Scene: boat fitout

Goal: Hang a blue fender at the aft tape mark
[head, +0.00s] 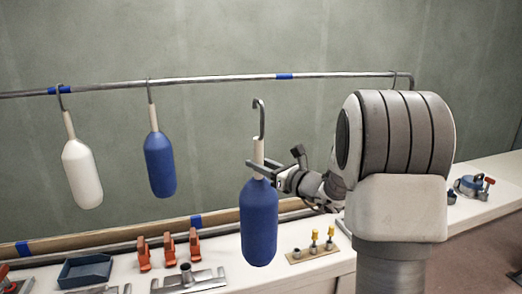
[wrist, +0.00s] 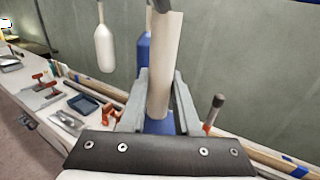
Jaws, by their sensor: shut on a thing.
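My gripper (head: 262,168) is shut on the pale neck of a blue fender (head: 259,222), which hangs upright in the air with its open metal hook (head: 260,112) on top. In the head view the hook shows below the rail (head: 200,79), apart from it. Blue tape marks the rail right of centre (head: 284,76) and at the left (head: 61,90); which is aft I cannot tell. A white fender (head: 82,172) hangs at the left tape. A second blue fender (head: 160,163) hangs between the tapes. The wrist view shows the held neck (wrist: 164,75) between my fingers.
Below is a white bench with a blue tray (head: 86,270), orange clamps (head: 168,250), metal fittings and a small board with yellow-topped pieces (head: 314,252). A blue tool (head: 470,186) lies far right.

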